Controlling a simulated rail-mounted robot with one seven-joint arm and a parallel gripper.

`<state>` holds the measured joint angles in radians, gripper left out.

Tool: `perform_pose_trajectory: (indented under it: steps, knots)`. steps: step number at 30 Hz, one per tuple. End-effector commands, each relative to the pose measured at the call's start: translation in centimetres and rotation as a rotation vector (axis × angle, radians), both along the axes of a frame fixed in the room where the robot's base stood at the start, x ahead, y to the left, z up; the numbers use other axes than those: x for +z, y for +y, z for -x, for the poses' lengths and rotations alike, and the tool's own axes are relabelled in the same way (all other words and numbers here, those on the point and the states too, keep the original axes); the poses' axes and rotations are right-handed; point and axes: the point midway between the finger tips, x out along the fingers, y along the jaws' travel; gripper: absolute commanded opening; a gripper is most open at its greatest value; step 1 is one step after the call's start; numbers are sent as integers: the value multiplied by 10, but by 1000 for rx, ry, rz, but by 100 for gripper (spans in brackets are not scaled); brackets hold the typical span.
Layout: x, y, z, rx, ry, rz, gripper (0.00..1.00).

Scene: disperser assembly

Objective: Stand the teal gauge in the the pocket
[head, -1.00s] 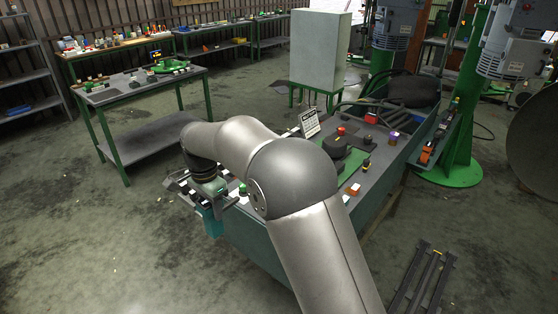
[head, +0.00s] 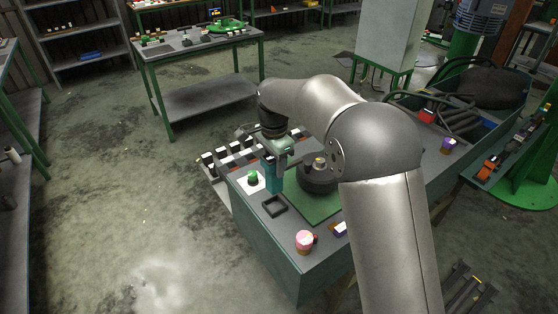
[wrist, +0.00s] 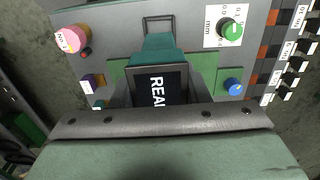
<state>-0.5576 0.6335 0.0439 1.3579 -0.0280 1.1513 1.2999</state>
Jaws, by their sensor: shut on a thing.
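The teal gauge (head: 273,177) is a tall teal block, held below my gripper (head: 277,158) over the bench. In the wrist view the gauge (wrist: 155,48) shows teal sides and a dark face with white letters, partly cut off by my gripper (wrist: 158,88). My gripper is shut on it. The pocket (head: 274,206) looks like a small dark square frame on the bench top, nearer the camera than the gauge. In the wrist view the pocket (wrist: 158,19) shows just beyond the gauge, which hides part of it. I cannot tell the gauge's exact height above the bench.
A green knob (head: 252,178) on a white card stands left of the gauge. A pink cylinder (head: 304,241) and a purple-and-white block (head: 340,229) stand toward the front. A green plate (head: 322,207) lies right of the pocket. A black-and-white block row (head: 232,152) lies behind.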

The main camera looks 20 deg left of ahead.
Motion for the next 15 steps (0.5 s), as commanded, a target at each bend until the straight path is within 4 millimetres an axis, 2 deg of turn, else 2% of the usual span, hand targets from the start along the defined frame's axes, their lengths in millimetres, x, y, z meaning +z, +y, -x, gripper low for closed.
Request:
perform_pose_trajectory:
  steps: [6,15]
  knots:
    - [1,0,0,-1,-4,0,0]
    - [-10,0,0,-1,-3,0,0]
